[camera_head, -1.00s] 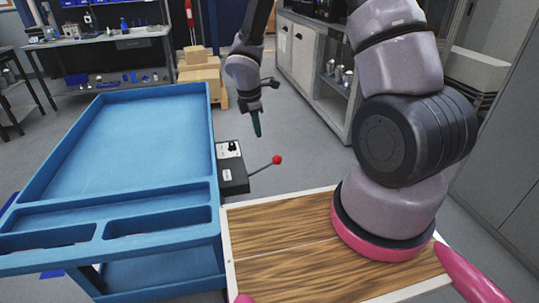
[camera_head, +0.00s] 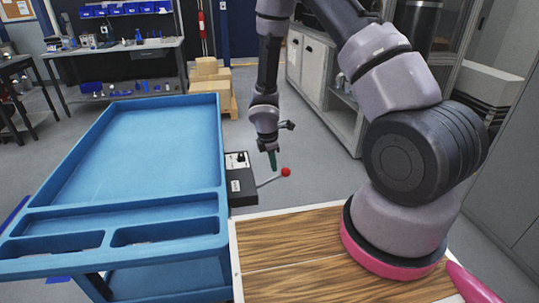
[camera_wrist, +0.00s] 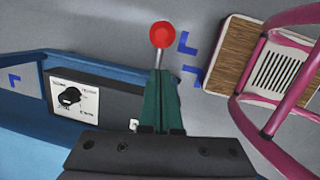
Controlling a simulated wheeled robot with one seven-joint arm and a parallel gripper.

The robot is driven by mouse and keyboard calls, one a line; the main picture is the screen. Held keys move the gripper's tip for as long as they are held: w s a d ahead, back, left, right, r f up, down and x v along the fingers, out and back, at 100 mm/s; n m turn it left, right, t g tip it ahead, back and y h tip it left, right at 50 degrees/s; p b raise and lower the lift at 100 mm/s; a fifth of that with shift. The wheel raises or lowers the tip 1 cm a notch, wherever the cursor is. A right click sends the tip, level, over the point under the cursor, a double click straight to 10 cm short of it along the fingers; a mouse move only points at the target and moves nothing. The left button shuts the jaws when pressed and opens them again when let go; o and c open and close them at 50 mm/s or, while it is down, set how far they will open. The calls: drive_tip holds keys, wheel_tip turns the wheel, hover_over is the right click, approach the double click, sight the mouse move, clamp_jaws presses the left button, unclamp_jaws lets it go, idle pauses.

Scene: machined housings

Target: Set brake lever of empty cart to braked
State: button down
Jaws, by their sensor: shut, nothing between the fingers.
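The blue cart (camera_head: 222,130) stands at the left with an empty top tray. A black box (camera_head: 241,186) is fixed to its right side. A brake lever with a red ball knob (camera_head: 286,172) sticks out from the box toward the right. My gripper (camera_head: 273,166) points down beside the lever's rod, its green fingers shut and empty. In the wrist view the green fingertips (camera_wrist: 160,72) lie just below the red knob (camera_wrist: 163,35) and cover part of the rod. I cannot tell if they touch it. A dial panel (camera_wrist: 76,97) on the box shows at the left.
My wooden-topped base (camera_head: 290,245) is close to the cart's right side. Cardboard boxes (camera_head: 210,82) on a pallet, a workbench (camera_head: 120,50) and a cabinet (camera_head: 318,75) stand behind. Grey floor is clear right of the lever.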

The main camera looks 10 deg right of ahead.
sight(281, 174)
drive_tip(key=shift+w+d+f, duration=0.15)
drive_tip(key=shift+d+f, duration=0.25)
drive_tip(key=shift+d, duration=0.2)
drive_tip(key=shift+w+d+f, duration=0.1)
drive_tip(key=shift+d+f, duration=0.25)
drive_tip(key=shift+d, duration=0.25)
drive_tip(key=shift+d+f, duration=0.1)
